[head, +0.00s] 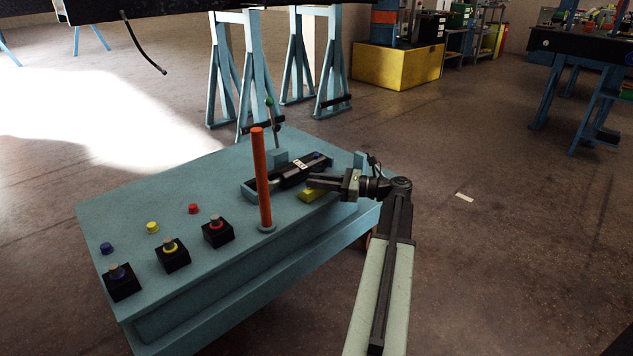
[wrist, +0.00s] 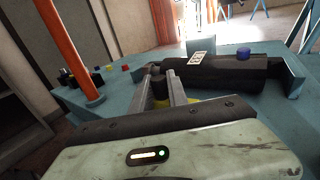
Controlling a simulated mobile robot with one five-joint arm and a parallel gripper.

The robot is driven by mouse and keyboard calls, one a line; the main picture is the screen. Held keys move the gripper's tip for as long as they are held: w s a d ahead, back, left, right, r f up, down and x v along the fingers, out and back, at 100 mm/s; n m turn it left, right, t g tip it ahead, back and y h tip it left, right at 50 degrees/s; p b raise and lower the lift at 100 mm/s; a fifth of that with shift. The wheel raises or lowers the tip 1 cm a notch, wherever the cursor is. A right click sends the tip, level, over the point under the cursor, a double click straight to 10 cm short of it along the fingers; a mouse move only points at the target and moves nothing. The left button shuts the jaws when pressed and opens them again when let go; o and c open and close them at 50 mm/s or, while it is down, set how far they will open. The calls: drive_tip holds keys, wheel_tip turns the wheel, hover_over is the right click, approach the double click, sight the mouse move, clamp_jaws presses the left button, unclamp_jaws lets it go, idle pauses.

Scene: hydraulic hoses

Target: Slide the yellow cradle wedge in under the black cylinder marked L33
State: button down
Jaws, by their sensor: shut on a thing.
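The black cylinder (head: 300,171) lies on the blue bench with a white label on top; the marking is too small to read. It also shows in the wrist view (wrist: 232,70), with a blue cap on top. The yellow cradle wedge (head: 313,194) is at the near side of the cylinder, low at the bench top. My gripper (head: 312,183) is shut on the wedge, which shows only partly between the fingers in the wrist view (wrist: 178,102). The fingers hide most of it, and I cannot tell whether its edge is under the cylinder.
An orange post (head: 262,180) stands upright on the bench (head: 160,205), left of my gripper. A thin lever with a green knob (head: 269,102) rises behind the cylinder. Several black blocks with coloured rings (head: 172,256) and loose caps (head: 193,208) occupy the bench's left part.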

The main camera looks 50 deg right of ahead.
idle(0.7)
drive_tip(key=shift+w+d, duration=0.1)
drive_tip(key=shift+w, duration=1.3)
drive_tip(key=c, duration=1.3)
unclamp_jaws()
drive_tip(key=v, duration=0.8)
drive_tip(key=shift+c, duration=0.2)
